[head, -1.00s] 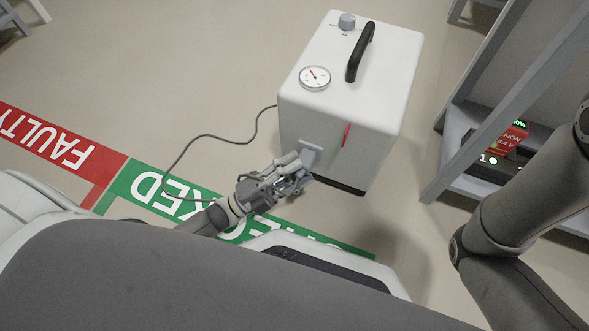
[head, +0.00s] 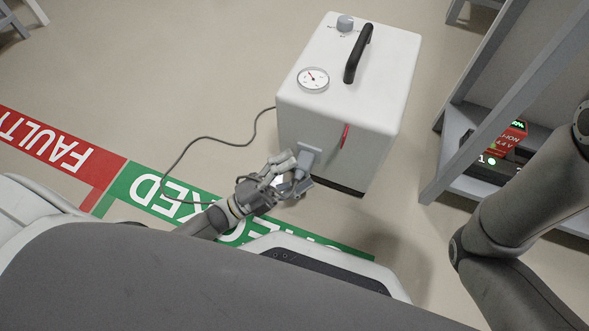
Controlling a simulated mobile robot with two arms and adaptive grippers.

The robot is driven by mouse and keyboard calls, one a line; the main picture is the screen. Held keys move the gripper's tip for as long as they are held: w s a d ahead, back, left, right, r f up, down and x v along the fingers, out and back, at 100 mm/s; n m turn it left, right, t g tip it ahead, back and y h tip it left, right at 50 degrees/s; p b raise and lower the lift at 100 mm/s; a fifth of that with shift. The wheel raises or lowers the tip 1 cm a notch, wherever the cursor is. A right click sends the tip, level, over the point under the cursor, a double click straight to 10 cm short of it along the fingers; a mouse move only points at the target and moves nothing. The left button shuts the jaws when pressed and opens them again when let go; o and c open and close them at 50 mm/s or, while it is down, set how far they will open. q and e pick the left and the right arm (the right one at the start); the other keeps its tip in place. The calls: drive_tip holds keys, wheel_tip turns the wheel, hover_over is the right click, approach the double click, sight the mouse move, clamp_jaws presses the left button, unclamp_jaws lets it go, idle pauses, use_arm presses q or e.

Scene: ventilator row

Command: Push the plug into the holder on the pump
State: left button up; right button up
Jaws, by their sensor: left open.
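The pump (head: 350,85) is a white box on the floor, with a black handle, a dial gauge and a grey knob on top. A grey holder (head: 310,152) sits low on its front face. A grey piece that looks like the plug (head: 303,166) is at the holder, partly hidden by my fingers; I cannot tell how deep it sits. My left gripper (head: 291,174) is open close in front of the holder, its fingers around or beside that piece. My right gripper is out of view; only its arm shows at the right.
A dark cable (head: 205,138) loops from the pump's left side across the floor towards my left gripper. A grey shelf rack (head: 455,130) with a lit device (head: 495,160) stands at the right. Red and green lettered floor strips (head: 125,180) run at the left.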

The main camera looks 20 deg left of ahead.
use_arm(q)
drive_tip(key=v, duration=0.7)
drive_tip(key=shift+s+a, duration=0.15)
drive_tip(key=shift+s, duration=0.05)
